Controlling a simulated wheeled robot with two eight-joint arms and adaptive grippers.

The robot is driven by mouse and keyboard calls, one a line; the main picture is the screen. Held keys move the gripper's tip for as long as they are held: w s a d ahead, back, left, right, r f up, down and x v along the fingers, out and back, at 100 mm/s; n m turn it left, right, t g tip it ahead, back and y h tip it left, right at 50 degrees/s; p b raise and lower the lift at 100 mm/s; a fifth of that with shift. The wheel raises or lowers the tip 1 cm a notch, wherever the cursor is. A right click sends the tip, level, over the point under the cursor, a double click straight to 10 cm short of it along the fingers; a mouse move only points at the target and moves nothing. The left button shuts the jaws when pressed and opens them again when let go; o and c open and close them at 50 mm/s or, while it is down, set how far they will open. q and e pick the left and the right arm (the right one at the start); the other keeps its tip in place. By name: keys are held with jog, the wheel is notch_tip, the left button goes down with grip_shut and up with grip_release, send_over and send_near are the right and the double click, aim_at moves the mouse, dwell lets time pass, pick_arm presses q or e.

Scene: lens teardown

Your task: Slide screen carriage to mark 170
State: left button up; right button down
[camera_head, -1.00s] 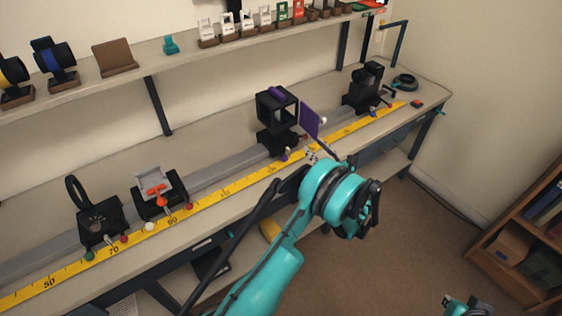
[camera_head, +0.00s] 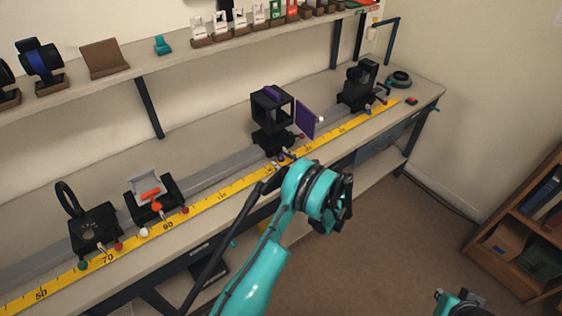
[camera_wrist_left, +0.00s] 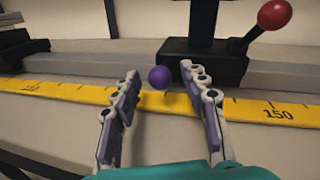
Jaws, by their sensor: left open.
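A black carriage (camera_head: 272,138) stands on the rail, with an open black box frame (camera_head: 271,108) and a purple plate (camera_head: 305,119) at its right side. I take it as the screen carriage; no label shows. In the left wrist view its black base (camera_wrist_left: 205,62) carries a purple knob (camera_wrist_left: 159,77) and a red-knobbed lever (camera_wrist_left: 274,14). My left gripper (camera_wrist_left: 158,97) is open, with its fingers on either side of the purple knob, apart from it. In the head view its fingertips are small beside the carriage. My right gripper (camera_head: 462,302) shows only partly at the bottom edge.
The yellow ruler (camera_head: 235,188) runs along the grey rail (camera_head: 207,175); its 150 mark is right of the knob in the wrist view. Two carriages (camera_head: 94,231) (camera_head: 154,198) stand left, another (camera_head: 358,90) right. A shelf (camera_head: 190,57) overhangs behind.

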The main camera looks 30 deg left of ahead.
pick_arm(q)
jog(key=shift+w+a, duration=0.1)
jog(key=shift+a, duration=0.5)
pick_arm(e)
jog(key=shift+f, duration=0.15)
pick_arm(q)
jog(key=shift+c, duration=0.3)
grip_shut()
